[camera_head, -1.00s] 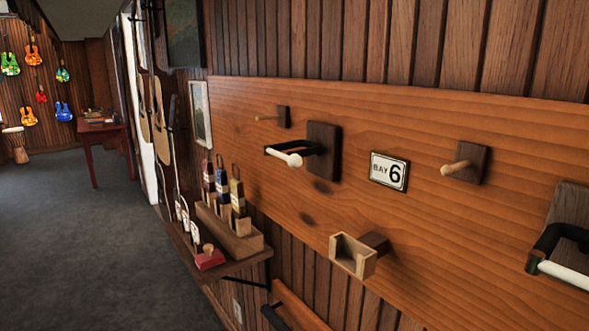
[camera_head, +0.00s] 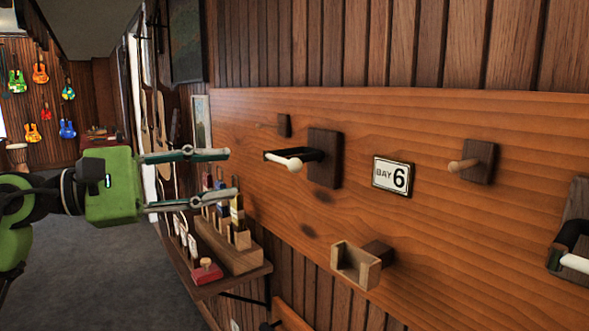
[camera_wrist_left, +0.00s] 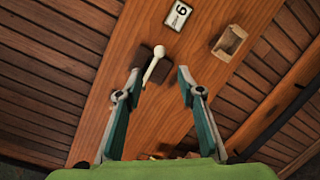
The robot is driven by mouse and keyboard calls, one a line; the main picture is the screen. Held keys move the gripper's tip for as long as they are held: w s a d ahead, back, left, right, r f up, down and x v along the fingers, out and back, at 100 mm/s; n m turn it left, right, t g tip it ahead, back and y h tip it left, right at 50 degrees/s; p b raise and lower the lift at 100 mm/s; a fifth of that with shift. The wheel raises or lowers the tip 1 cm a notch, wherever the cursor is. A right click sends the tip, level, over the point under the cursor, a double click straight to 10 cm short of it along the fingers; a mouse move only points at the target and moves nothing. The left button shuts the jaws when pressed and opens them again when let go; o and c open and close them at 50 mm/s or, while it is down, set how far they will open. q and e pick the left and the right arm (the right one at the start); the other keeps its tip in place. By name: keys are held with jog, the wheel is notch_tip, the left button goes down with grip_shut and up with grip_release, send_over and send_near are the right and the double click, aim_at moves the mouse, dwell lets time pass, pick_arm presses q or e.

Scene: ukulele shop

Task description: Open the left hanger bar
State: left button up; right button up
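The left hanger (camera_head: 324,158) is a dark block on the wooden wall board with a black yoke closed across the front by a white bar (camera_head: 284,160). My left gripper (camera_head: 232,172) is open and empty, a short way left of the white bar and not touching it. In the left wrist view the white bar (camera_wrist_left: 152,68) lies ahead, between the lines of the two open fingers (camera_wrist_left: 158,84) and nearer the left one. My right gripper is in neither view.
A BAY 6 sign (camera_head: 392,175), a wooden peg (camera_head: 470,164) and a small wooden box holder (camera_head: 355,264) are on the board. A second hanger with a white bar (camera_head: 574,262) is at the right edge. A shelf (camera_head: 232,278) with several bottle-shaped items stands below my left gripper.

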aim_at(288, 165)
pick_arm(q)
jog(key=p+x, duration=0.4)
jog(key=x, duration=0.9)
jog(key=shift+p, duration=0.35)
jog(key=shift+w+d, duration=0.2)
jog(key=shift+d, duration=0.05)
jog(key=shift+f, duration=0.1)
jog(key=shift+c, duration=0.4)
grip_shut()
